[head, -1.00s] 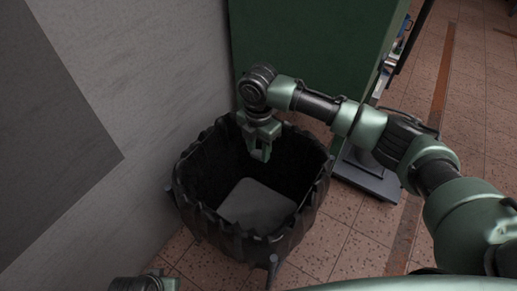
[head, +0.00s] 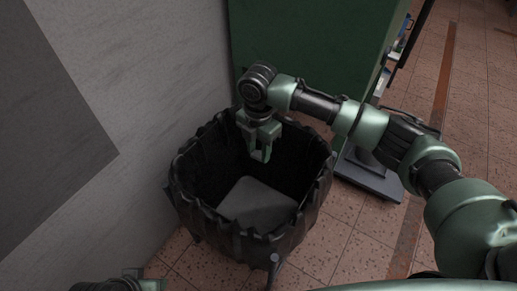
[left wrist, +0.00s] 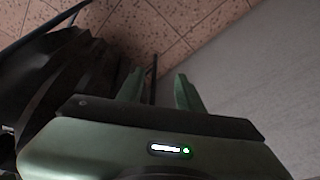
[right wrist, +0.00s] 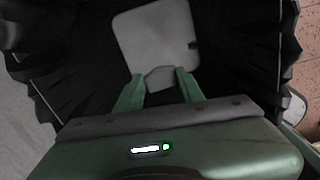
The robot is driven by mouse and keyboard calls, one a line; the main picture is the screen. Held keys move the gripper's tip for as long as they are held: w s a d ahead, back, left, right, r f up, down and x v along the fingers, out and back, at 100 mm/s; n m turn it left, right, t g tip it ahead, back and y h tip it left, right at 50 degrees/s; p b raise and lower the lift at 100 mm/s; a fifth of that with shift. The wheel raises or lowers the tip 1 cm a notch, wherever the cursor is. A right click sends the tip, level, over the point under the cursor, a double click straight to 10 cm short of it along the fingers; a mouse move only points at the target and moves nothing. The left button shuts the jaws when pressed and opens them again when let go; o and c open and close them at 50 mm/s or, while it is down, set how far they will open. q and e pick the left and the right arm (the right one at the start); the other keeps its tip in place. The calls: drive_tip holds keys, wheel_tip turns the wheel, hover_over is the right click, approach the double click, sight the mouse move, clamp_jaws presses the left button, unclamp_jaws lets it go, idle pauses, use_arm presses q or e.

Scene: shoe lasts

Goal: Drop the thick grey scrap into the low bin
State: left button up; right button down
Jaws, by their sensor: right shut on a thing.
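The low bin (head: 190,207) is a black, ragged-rimmed tub standing on the floor against the wall. My right gripper (head: 262,156) points down inside the bin's mouth, above its bottom. In the right wrist view my right gripper (right wrist: 160,82) is shut on the thick grey scrap (right wrist: 160,78), a small grey piece between the fingertips. In the head view I cannot make the scrap out. My left gripper (left wrist: 157,82) is open and empty in the left wrist view, low beside the bin.
A flat light grey panel (head: 258,205) lies at the bottom of the bin. A grey wall (head: 160,90) is close on the left. A green cabinet (head: 300,45) stands behind the bin. Tiled floor (head: 325,240) is free at the right.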

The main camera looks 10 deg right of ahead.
sight(259, 154)
drive_tip(key=c, duration=0.8)
unclamp_jaws()
wheel_tip(259, 154, up, 3)
drive_tip(key=shift+f+p, duration=0.2)
drive_tip(key=shift+p, duration=0.25)
wheel_tip(259, 154, up, 5)
drive_tip(key=shift+r+p, duration=0.15)
drive_tip(key=shift+p, duration=0.45)
use_arm(q)
drive_tip(key=x, duration=0.4)
drive_tip(key=shift+d+f, duration=0.1)
drive_tip(key=shift+f, duration=0.2)
